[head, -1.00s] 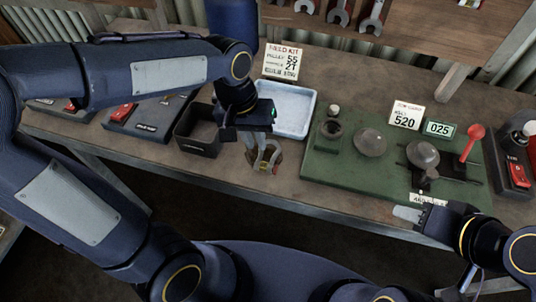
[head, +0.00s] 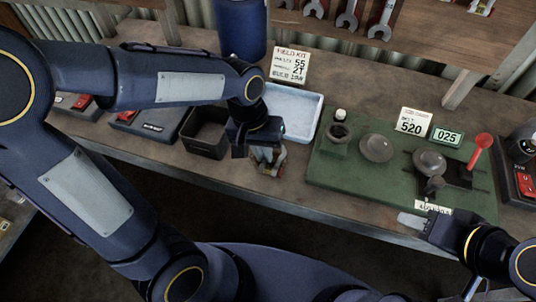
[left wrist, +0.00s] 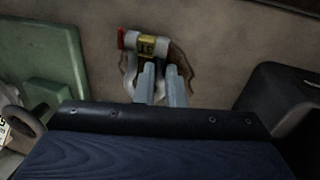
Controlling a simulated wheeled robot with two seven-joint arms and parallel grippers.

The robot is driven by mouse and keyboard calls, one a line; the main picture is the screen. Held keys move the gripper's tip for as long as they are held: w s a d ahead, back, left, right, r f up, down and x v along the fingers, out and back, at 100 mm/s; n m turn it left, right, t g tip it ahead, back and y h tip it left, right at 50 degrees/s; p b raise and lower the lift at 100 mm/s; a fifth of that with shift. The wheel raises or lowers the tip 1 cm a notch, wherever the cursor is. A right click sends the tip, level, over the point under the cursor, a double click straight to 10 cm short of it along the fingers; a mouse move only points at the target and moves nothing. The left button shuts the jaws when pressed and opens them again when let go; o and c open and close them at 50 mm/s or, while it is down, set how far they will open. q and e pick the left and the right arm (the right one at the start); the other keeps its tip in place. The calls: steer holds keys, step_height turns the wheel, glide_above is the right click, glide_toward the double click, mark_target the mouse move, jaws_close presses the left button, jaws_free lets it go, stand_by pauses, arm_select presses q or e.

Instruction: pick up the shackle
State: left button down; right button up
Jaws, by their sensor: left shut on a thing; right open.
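The shackle (left wrist: 151,46) has a pale pin with a yellow band marked 3T, a red end and a worn brownish bow. In the head view the shackle (head: 267,167) is at the bench's front part, partly hidden by my left gripper (head: 264,152). In the left wrist view my left gripper (left wrist: 162,72) has its two grey fingers close together, shut on the shackle's near part. I cannot tell whether the shackle is clear of the bench. My right gripper (head: 411,217) is open and empty at the bench's front edge, near the green board.
A dark open box (head: 205,151) stands left of the shackle. A pale blue tray (head: 313,101) lies behind it. The green board (head: 325,178) with round metal parts, a red-knobbed lever and a 025 display (head: 446,136) is at the right.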

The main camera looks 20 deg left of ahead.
arm_select(q)
steer(key=shift+r, duration=0.5)
step_height(320, 180, up, 2)
steer(key=shift+r, duration=0.25)
steer(key=s+d+r, duration=0.7)
steer(key=s+r, duration=0.2)
steer(key=s, duration=0.3)
steer(key=shift+r, duration=0.3)
step_height(320, 180, up, 4)
steer(key=p, duration=0.4)
steer(key=shift+r, duration=0.2)
